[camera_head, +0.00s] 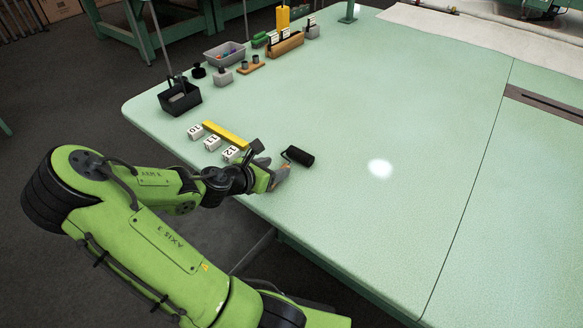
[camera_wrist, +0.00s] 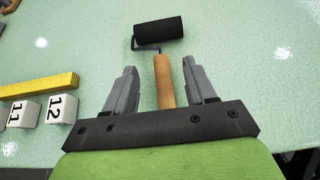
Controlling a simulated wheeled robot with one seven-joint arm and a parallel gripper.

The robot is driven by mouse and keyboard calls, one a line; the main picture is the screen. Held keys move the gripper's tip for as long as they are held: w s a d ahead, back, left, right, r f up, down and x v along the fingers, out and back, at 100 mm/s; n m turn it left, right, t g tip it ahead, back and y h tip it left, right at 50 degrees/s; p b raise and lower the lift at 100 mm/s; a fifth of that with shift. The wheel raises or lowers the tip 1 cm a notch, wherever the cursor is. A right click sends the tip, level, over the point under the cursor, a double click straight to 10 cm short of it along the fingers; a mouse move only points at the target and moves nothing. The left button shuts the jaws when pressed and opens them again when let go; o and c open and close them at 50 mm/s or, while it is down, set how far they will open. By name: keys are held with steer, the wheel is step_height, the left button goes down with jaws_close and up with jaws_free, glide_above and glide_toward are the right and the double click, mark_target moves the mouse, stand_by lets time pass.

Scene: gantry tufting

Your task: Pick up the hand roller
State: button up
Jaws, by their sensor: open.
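The hand roller lies on the pale green table; its black roller head (camera_head: 298,156) shows just beyond my gripper in the head view. In the wrist view the hand roller (camera_wrist: 164,80) has a black cylinder, a thin bent wire frame and a wooden handle pointing toward me. My gripper (camera_wrist: 160,80) is open, with one grey finger on each side of the wooden handle and a visible gap on both sides. In the head view my gripper (camera_head: 279,175) is low over the table near its front edge and partly hides the handle.
A yellow bar (camera_head: 226,135) and white numbered blocks (camera_head: 212,143) lie left of my gripper. A black caddy (camera_head: 180,97), a grey bin (camera_head: 224,53) and small tools stand farther back on the left. The table (camera_head: 400,130) is clear to the right.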

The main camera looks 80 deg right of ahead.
mark_target(286, 164)
steer(key=b+x, duration=0.1)
steer(key=x, duration=0.3)
steer(key=shift+s+d+f+b, duration=0.1)
steer(key=shift+d+f+b, duration=0.15)
steer(key=shift+b, duration=0.15)
steer(key=shift+r, duration=0.1)
steer(key=shift+c, duration=0.4)
jaws_close()
